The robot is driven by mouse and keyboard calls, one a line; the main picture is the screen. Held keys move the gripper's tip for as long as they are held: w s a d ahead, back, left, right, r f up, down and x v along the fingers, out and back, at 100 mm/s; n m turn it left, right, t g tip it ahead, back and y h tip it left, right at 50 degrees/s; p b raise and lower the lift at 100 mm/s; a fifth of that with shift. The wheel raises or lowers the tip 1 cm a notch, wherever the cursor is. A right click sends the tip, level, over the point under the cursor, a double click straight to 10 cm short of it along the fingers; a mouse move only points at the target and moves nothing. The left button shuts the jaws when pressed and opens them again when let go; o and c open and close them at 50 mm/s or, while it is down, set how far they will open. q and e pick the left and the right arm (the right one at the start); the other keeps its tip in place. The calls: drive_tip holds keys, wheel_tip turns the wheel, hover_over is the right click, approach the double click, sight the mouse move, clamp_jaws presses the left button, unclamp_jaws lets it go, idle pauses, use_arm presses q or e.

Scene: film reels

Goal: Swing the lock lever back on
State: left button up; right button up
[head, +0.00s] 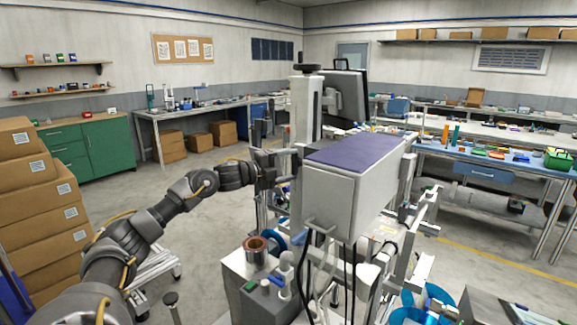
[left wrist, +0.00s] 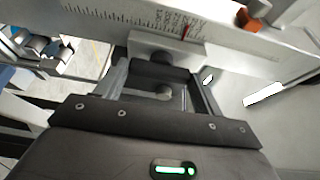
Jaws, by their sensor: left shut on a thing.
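My left arm reaches in from the left in the head view, and my left gripper (head: 284,164) is at the left side of the machine, by its upright column. In the left wrist view the fingers of my left gripper (left wrist: 163,84) are shut on a small dark part, seemingly the lock lever (left wrist: 164,68). It sits against a grey block (left wrist: 150,44) on a pale rail with a printed scale (left wrist: 110,12) and a red mark. The gripper partly hides the lever, so its exact angle is unclear. In the head view the lever cannot be made out.
The machine's white box (head: 330,205) with a purple top stands close to the gripper. A copper-coloured roll (head: 256,246) stands on its lower part. Stacked cartons (head: 45,215) are at left, a blue workbench (head: 490,165) at right. Grey floor is open behind my arm.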

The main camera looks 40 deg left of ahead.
idle(0.4)
use_arm(q)
drive_tip(key=o, duration=0.7)
